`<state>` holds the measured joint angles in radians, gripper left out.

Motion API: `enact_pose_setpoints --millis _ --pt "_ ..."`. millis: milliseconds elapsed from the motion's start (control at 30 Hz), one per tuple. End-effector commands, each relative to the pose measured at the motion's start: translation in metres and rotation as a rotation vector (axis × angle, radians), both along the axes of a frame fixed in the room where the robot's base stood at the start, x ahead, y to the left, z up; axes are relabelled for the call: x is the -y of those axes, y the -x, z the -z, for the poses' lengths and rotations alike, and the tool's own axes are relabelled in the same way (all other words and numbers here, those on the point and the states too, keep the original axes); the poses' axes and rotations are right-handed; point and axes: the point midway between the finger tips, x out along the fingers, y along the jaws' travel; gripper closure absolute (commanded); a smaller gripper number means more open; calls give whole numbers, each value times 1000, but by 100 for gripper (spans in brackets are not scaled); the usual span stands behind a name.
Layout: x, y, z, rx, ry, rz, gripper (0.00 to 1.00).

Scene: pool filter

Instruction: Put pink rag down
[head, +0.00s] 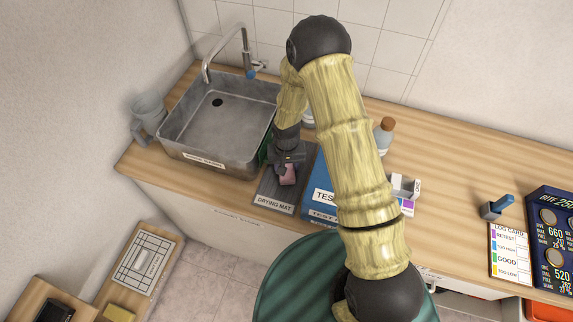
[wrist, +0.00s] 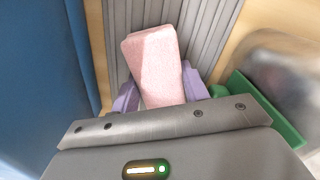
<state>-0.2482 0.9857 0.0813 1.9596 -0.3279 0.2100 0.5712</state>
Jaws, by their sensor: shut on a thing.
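The pink rag (wrist: 155,65) is a small folded pink block between the two purple fingertips of my gripper (wrist: 155,95) in the wrist view. In the head view the pink rag (head: 288,175) shows below my gripper (head: 287,163), over the grey drying mat (head: 273,198). My gripper is shut on the rag. The ribbed drying mat (wrist: 123,18) lies behind the rag in the wrist view. I cannot tell whether the rag touches the mat.
The metal sink (head: 215,120) is left of the mat, with a green thing (wrist: 265,110) near its edge. A blue test box (head: 318,190) stands close on the mat's right. A bottle (head: 383,135) and a blue-handled tool (head: 497,207) are farther right.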

Motion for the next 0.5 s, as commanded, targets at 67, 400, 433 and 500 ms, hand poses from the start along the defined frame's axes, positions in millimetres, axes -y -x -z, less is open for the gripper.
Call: enact_pose_setpoints --millis 67,400,433,500 --pt "0 0 1 1 0 0 77" --pt "0 0 5 1 0 -1 53" --pt "0 0 4 1 0 -1 48" --pt "0 0 4 1 0 -1 34"
